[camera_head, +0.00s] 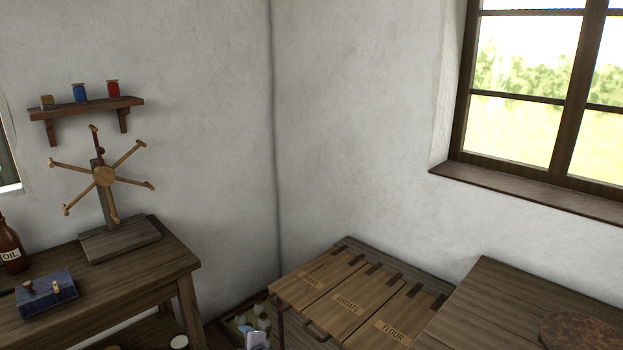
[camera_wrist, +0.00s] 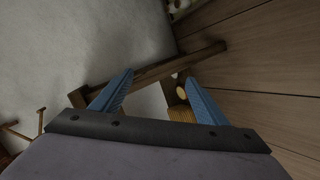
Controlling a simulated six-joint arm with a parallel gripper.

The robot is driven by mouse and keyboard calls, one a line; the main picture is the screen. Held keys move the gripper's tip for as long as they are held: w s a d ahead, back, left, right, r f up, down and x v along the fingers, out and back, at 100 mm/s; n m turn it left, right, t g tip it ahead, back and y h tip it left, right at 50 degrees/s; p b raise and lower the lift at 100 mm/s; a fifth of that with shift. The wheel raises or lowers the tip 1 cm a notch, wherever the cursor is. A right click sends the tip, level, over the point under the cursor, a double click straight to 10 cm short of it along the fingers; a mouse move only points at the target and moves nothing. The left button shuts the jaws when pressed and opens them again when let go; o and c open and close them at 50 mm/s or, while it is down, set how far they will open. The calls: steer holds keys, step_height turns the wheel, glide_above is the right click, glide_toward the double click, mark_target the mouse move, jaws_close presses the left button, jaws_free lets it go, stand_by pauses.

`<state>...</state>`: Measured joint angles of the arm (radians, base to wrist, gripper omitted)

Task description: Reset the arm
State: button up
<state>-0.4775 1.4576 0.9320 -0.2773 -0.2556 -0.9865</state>
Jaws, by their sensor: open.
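My gripper (camera_wrist: 159,76) shows in the wrist view with two blue fingers spread apart. Nothing is held between them. Behind the fingers runs a dark wooden bar (camera_wrist: 150,72), and a small light-brown wooden piece (camera_wrist: 181,114) lies partly hidden by the right finger. I cannot tell whether the fingers touch either. In the head view I cannot clearly make out my gripper; a small pale blue and white shape (camera_head: 256,340) at the bottom edge is too cut off to identify.
In the head view, a wooden reel (camera_head: 104,176) and an oil bottle (camera_head: 11,246) stand on the left table (camera_head: 150,262). A wall shelf (camera_head: 92,106) holds small jars. A lidded chest (camera_head: 335,295) stands at the centre, beside another wooden top (camera_head: 490,310) on the right.

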steer(key=s+a+f+n+g+h, duration=0.1)
steer(key=s+a+f+n+g, duration=0.15)
steer(key=s+f, duration=0.3)
steer(key=s+d+r+m+g+h+b, duration=0.15)
steer(key=d+r+m, duration=0.25)
steer(key=d, duration=0.4)
steer(key=s+d+r+m+h+b, duration=0.15)
steer(key=d+r+m, duration=0.25)
steer(key=d, duration=0.4)
steer(key=s+d+r+m+g+h+b, duration=0.1)
steer(key=s+d+r+m, duration=0.1)
steer(key=s+d+m, duration=0.3)
steer(key=s+d+r+m+g+h+b, duration=0.1)
steer(key=s+d+r+b, duration=0.2)
steer(key=d, duration=0.4)
steer(key=s+d+m+g+b, duration=0.15)
steer(key=s+d+m, duration=0.3)
steer(key=s, duration=0.85)
steer(key=s+d+m+g+b, duration=0.15)
steer(key=s+d+m, duration=0.35)
steer(key=s, duration=0.8)
step_height(320, 180, up, 22)
steer(key=p, duration=2.2)
steer(key=shift+s+d+r+n+g, duration=0.25)
steer(key=shift+s+d+n+g, duration=0.05)
steer(key=shift+n, duration=0.1)
step_height(320, 180, down, 10)
steer(key=b, duration=0.9)
steer(key=shift+r, duration=0.2)
